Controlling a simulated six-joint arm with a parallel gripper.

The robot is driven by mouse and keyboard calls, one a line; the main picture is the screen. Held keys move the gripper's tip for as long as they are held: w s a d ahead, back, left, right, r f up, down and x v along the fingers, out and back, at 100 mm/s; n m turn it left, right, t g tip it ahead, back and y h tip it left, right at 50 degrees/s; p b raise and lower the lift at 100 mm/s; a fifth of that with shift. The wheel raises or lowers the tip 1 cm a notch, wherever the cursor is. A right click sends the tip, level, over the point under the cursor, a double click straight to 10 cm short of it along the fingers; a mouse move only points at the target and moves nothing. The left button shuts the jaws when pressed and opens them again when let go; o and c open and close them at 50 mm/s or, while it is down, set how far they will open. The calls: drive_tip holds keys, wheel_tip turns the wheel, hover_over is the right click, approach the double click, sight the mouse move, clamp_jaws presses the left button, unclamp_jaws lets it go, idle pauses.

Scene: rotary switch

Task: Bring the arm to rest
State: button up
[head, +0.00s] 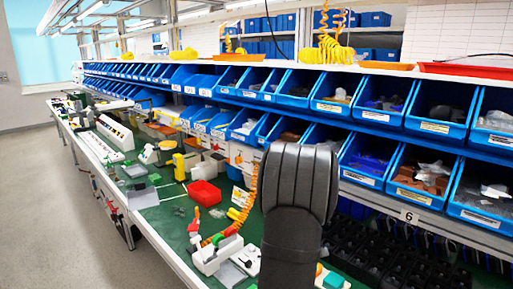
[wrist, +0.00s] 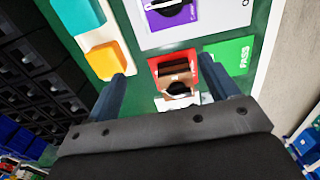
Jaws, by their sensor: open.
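In the wrist view, the two dark fingers of my gripper (wrist: 162,68) are spread apart with nothing held between them. Beyond and between them is a red panel (wrist: 155,64) with a dark and brown knob (wrist: 177,74) on it. A purple-marked panel (wrist: 158,22) with a black rotary knob (wrist: 171,11) lies further up. A green PASS label (wrist: 231,60) is right of the right finger. How far the fingertips are from the panels cannot be told. In the head view a dark link of my arm stands at the centre, and my gripper is not visible.
A teal block (wrist: 78,13) and an orange block (wrist: 105,58) sit left of the panels. In the head view, rows of blue bins (head: 340,95) line the back of the green bench, with a red bin (head: 204,193) and small fixtures to the left. Open floor (head: 60,210) lies in front.

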drive_tip(key=s+d+r, duration=0.2)
drive_tip(key=shift+d, duration=0.3)
drive_tip(key=w+a+f, duration=0.2)
drive_tip(key=a, duration=0.6)
drive_tip(key=w+a+f, duration=0.2)
drive_tip(key=w+a, duration=0.1)
drive_tip(key=a, duration=0.5)
drive_tip(key=w+a+f, duration=0.3)
drive_tip(key=a, duration=0.6)
drive_tip(key=shift+w+f, duration=0.1)
drive_tip(key=shift+w, duration=0.15)
drive_tip(key=shift+w+a+f, duration=0.1)
drive_tip(key=shift+a+f, duration=0.1)
drive_tip(key=shift+f, duration=1.3)
drive_tip(key=shift+r, duration=0.15)
